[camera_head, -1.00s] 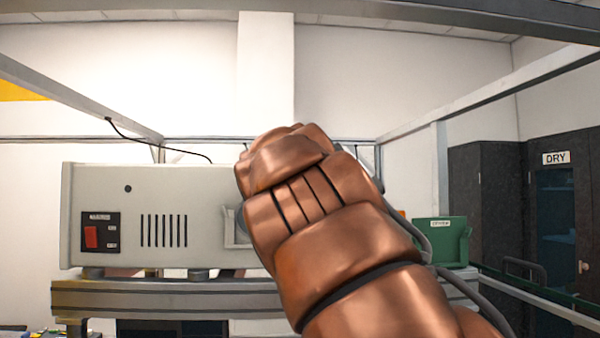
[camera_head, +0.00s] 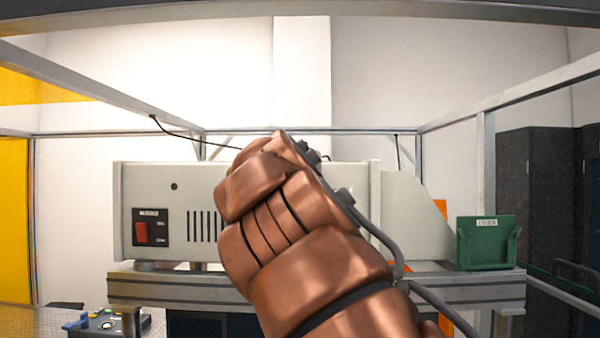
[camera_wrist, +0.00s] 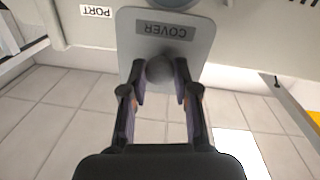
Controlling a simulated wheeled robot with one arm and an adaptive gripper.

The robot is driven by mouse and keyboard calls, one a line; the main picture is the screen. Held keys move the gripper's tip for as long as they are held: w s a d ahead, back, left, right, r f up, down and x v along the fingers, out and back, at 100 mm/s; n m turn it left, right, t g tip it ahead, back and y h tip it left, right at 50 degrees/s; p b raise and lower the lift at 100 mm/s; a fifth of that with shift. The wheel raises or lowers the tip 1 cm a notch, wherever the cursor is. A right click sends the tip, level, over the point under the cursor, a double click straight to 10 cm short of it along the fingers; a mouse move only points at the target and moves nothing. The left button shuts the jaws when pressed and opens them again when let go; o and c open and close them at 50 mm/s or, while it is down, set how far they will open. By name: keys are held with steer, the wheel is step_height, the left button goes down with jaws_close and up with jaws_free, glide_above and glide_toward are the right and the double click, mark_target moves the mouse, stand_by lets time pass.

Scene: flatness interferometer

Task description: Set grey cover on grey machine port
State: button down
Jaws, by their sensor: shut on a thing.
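The grey cover (camera_wrist: 133,22) is a flat plate with rounded corners, a dark COVER label and a round dark knob. In the wrist view my gripper (camera_wrist: 159,72) is shut on the knob, one finger on each side. The grey machine (camera_head: 270,173) stands on a metal bench in the head view, and its side shows behind the cover in the wrist view (camera_wrist: 240,45). A PORT label (camera_wrist: 96,11) appears upside down on it. A round blue-grey rim (camera_wrist: 180,3) shows at the top edge, partly cut off. My arm hides the gripper and cover in the head view.
The bench (camera_head: 180,290) carries the machine and a green bin (camera_head: 486,243) at its right end. A control box (camera_head: 107,325) sits low at left. Metal frame bars cross above. The wrist view shows tiled floor (camera_wrist: 70,110) below.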

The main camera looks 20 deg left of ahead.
steer(key=shift+w, duration=0.15)
stand_by(0.4)
steer(key=shift+w+a, duration=0.2)
steer(key=shift+w, duration=0.4)
steer(key=shift+w+a, duration=0.25)
stand_by(0.4)
steer(key=shift+w+f, duration=0.15)
steer(key=shift+w, duration=0.25)
steer(key=shift+w, duration=0.1)
steer(key=shift+w+a, duration=0.15)
steer(key=shift+w, duration=0.15)
steer(key=shift+w+a, duration=0.1)
steer(key=shift+w, duration=0.15)
steer(key=shift+w, duration=0.25)
